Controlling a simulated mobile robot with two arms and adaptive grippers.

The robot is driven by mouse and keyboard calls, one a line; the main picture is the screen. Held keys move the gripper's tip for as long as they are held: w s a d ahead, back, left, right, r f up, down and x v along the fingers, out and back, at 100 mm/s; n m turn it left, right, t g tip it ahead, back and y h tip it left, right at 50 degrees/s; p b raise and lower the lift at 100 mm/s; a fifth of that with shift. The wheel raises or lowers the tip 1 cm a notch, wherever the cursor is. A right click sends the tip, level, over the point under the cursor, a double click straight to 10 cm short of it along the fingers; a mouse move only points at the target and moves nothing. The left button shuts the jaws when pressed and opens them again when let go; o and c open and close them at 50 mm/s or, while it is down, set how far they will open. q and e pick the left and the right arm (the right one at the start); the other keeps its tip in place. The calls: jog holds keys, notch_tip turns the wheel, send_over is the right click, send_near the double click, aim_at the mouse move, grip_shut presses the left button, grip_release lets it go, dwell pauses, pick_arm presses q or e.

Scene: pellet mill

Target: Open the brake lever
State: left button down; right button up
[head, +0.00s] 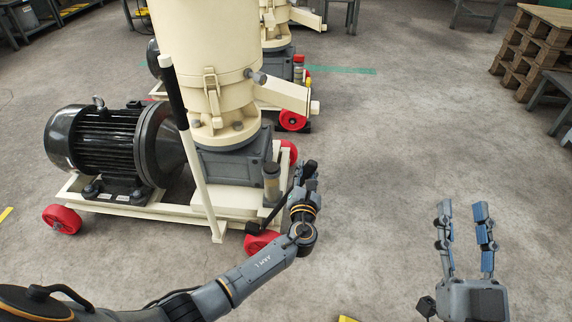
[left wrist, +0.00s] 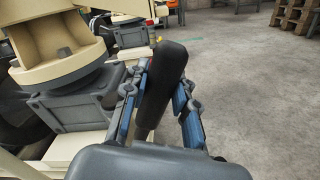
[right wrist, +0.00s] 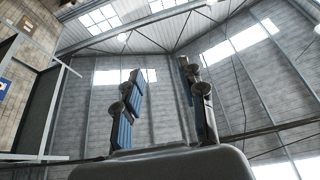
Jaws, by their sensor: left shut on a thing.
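The pellet mill (head: 205,60) stands on a cream wheeled frame. The brake lever (head: 271,218) is a black bar at the frame's front right corner, by a red wheel (head: 262,243); it runs up to my left gripper (head: 304,182). In the left wrist view the lever's thick black grip (left wrist: 163,78) stands between the blue-padded fingers of my left gripper (left wrist: 160,105), which is shut on it. The fingers partly hide the lever in the head view. My right gripper (head: 465,222) is open and empty over bare floor; its spread fingers (right wrist: 162,100) also show in the right wrist view.
A black motor (head: 100,145) sits on the frame's left. A long cream bar with a black grip (head: 173,92) leans up in front of the mill. A second similar machine (head: 283,45) stands behind. Wooden pallets (head: 535,50) are at the far right.

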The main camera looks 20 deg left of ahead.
pick_arm(q)
jog(key=d+f, duration=0.1)
jog(key=d+f+m, duration=0.1)
jog(key=d, duration=0.1)
jog(key=shift+w, duration=0.4)
jog(key=c, duration=1)
grip_release()
jog(key=shift+r, duration=0.1)
jog(key=shift+c, duration=0.2)
pick_arm(e)
jog(key=shift+s+r+t, duration=0.35)
jog(key=shift+r+t, duration=0.1)
jog(key=shift+r, duration=0.15)
jog(key=shift+s+r+t, duration=0.35)
jog(key=shift+r+t, duration=0.1)
jog(key=shift+r, duration=0.1)
pick_arm(q)
jog(key=shift+s, duration=0.1)
jog(key=v, duration=1.2)
jog(key=shift+d, duration=0.1)
